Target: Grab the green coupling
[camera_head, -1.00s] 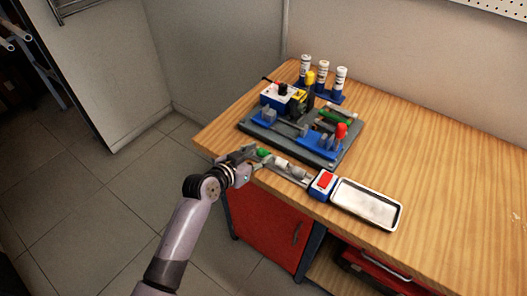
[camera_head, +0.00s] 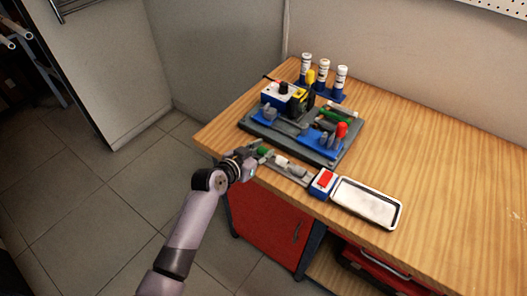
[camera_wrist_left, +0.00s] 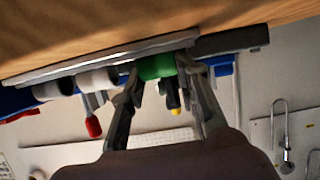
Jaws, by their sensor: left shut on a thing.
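The green coupling (camera_head: 262,151) is a short green cylinder at the left end of the grey rail (camera_head: 300,176) near the table's front edge. My left gripper (camera_head: 255,153) is at the coupling. In the left wrist view the coupling (camera_wrist_left: 157,67) sits between the two fingers of my left gripper (camera_wrist_left: 160,80), which is shut on it. The coupling still appears to be at the rail; I cannot tell whether it is lifted. Two whitish couplings (camera_head: 281,160) lie farther right along the rail, and they also show in the left wrist view (camera_wrist_left: 97,80). My right gripper is not in view.
A grey board (camera_head: 327,157) with blue fixtures and a red-handled tool (camera_head: 341,129) stands just behind the rail. A blue box with a red top (camera_head: 324,180) and a metal tray (camera_head: 366,203) are to the right. White bottles (camera_head: 324,71) stand behind. The table's right side is clear.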

